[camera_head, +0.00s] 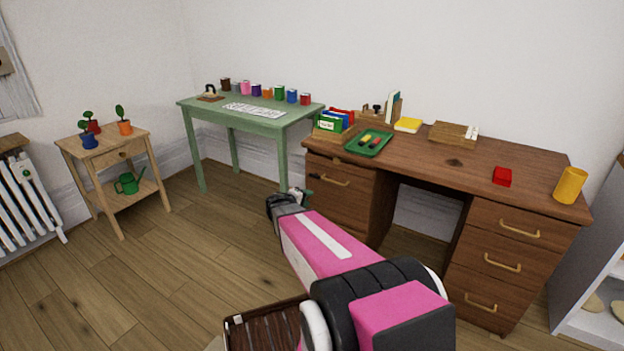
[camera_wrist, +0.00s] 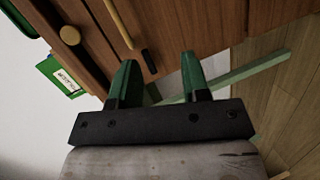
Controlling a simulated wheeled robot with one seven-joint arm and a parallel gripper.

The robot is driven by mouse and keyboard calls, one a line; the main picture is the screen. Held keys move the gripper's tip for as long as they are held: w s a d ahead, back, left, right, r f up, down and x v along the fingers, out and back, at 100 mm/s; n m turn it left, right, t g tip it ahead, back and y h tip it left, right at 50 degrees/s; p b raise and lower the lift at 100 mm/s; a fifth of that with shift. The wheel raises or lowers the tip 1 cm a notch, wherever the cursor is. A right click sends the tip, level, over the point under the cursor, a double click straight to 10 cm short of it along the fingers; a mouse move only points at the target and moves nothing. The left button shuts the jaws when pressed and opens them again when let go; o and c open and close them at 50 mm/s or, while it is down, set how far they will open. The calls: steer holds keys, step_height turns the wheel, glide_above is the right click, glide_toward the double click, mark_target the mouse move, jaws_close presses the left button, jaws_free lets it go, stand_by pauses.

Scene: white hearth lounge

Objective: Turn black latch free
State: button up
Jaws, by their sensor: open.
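In the wrist view, a small black bar (camera_wrist: 149,62), which looks like the black latch, lies against the brown wooden front of the desk (camera_wrist: 180,30). It is beside a long gold handle (camera_wrist: 118,22). My gripper (camera_wrist: 158,72) has its two green fingers apart with nothing between them. The bar shows in the gap, nearer the left finger; I see no contact and cannot judge the distance. In the head view, my gripper (camera_head: 302,196) is in front of the desk's left drawer block (camera_head: 345,205).
The desk top (camera_head: 460,165) carries a green tray (camera_head: 369,143), a red block (camera_head: 502,176) and a yellow cup (camera_head: 570,185). A green table (camera_head: 250,115) with several coloured pots stands behind left. A round gold knob (camera_wrist: 70,35) shows in the wrist view.

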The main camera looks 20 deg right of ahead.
mark_target(313, 177)
steer(key=w+d+n+t, duration=0.1)
steer(key=w+d, duration=0.1)
steer(key=w, duration=0.2)
steer(key=w+d+n+t, duration=0.1)
steer(key=w+d+t, duration=0.1)
steer(key=w, duration=0.3)
steer(key=w+d+r+n+t+h, duration=0.1)
steer(key=w+d, duration=0.3)
steer(key=shift+w+n+t, duration=0.15)
steer(key=shift+n+t, duration=0.15)
jaws_close()
